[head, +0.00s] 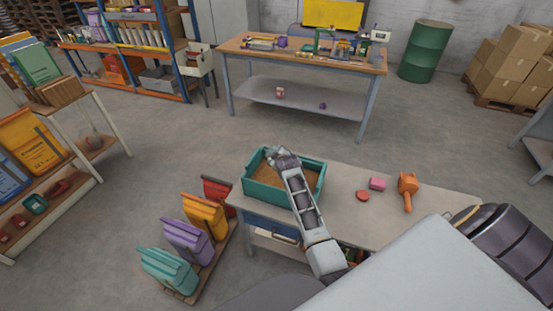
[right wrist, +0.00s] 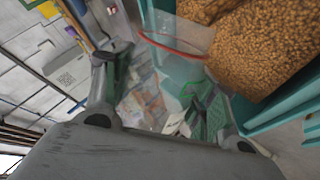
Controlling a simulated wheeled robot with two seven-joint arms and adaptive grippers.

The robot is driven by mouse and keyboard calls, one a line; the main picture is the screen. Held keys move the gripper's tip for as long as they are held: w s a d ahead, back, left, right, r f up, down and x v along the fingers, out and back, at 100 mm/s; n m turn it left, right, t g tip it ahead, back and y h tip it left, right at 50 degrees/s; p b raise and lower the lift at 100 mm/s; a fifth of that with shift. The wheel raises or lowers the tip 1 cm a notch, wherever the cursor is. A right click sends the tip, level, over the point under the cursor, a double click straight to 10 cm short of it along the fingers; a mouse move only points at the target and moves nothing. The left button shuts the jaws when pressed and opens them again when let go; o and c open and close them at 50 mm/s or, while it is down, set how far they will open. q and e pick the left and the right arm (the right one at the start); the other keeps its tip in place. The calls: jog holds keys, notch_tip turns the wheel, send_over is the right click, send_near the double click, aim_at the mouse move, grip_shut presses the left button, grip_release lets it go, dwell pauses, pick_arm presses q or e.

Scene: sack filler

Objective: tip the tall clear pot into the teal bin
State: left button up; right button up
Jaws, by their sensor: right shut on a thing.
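The teal bin (head: 262,190) stands at the left end of the near table, with brown grain inside; its wall also shows in the right wrist view (right wrist: 285,112). My right gripper (head: 276,156) is over the bin's far-left part. In the right wrist view my right gripper (right wrist: 165,95) is shut on the tall clear pot (right wrist: 172,72), which has a red rim and sits between the fingers. The pot's mouth lies by the bin's grain. Its contents and exact tilt are hard to tell. The pot is not clear in the head view. My left gripper is not in view.
A pink block (head: 378,184), a red disc (head: 362,196) and an orange tool (head: 408,188) lie right of the bin. Several coloured sacks (head: 187,242) stand on the floor at left. A workbench (head: 300,57) stands beyond open floor.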

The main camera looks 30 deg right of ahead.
jog(key=shift+s+d+r+t, duration=0.15)
jog(key=shift+t, duration=0.15)
jog(key=shift+r, duration=0.15)
dwell(0.6)
jog(key=shift+r+n+g+h, duration=0.8)
jog(key=shift+r+g, duration=0.3)
jog(key=shift+g, duration=0.4)
jog(key=shift+r+g, duration=0.25)
jog(key=shift+g, duration=0.05)
jog(key=shift+h, duration=0.3)
jog(key=shift+n, duration=0.3)
